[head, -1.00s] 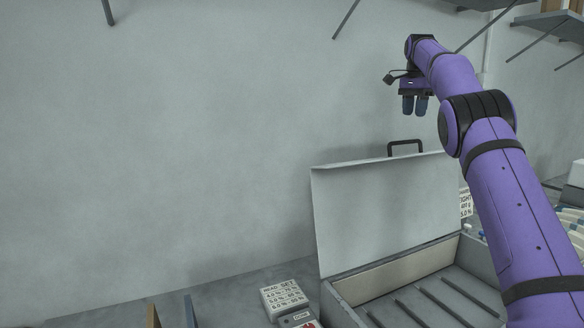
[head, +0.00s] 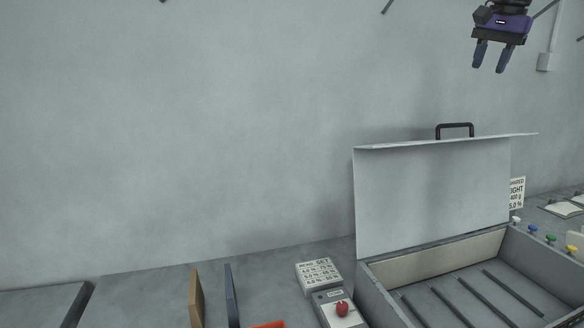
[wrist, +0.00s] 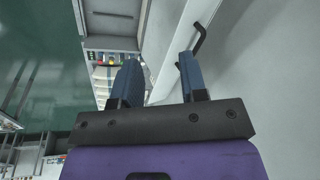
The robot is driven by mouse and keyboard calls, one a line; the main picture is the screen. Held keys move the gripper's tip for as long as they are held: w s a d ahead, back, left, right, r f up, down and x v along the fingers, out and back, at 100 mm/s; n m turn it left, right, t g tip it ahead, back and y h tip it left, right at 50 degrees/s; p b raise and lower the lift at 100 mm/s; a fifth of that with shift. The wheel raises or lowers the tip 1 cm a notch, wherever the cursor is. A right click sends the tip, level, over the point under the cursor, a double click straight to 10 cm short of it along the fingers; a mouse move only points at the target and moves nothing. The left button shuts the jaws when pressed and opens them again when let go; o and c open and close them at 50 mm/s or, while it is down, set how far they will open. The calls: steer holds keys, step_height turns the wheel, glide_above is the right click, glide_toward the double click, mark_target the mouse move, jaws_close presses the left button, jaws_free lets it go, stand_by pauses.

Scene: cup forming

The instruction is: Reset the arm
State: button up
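My gripper (head: 490,57) hangs at the upper right of the head view, high above the open case and in front of the wall. Its two dark blue fingers are apart with nothing between them. In the wrist view, my gripper (wrist: 158,82) also shows its fingers spread and empty. The rest of my arm is out of the head view.
A grey case (head: 395,310) with its lid (head: 430,195) raised stands at the lower right. A small sign block (head: 318,274) and a box with a red knob (head: 335,312) sit left of it. Thin upright panels (head: 196,298) stand further left.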

steer(key=s+a+f+n+t, duration=0.1)
steer(key=s+a+f+n, duration=0.2)
steer(key=s+f, duration=0.3)
steer(key=s+a+f+n+t, duration=0.1)
steer(key=s+a+f+n, duration=0.2)
steer(key=s, duration=1.3)
steer(key=s+a+f+n+t, duration=0.1)
steer(key=s+a+f+n, duration=0.2)
steer(key=s+a+f, duration=0.3)
steer(key=s+f, duration=0.5)
steer(key=s, duration=0.1)
steer(key=shift+a+f+n+h, duration=0.15)
steer(key=shift+f+n+h, duration=0.05)
steer(key=shift+n+h, duration=0.1)
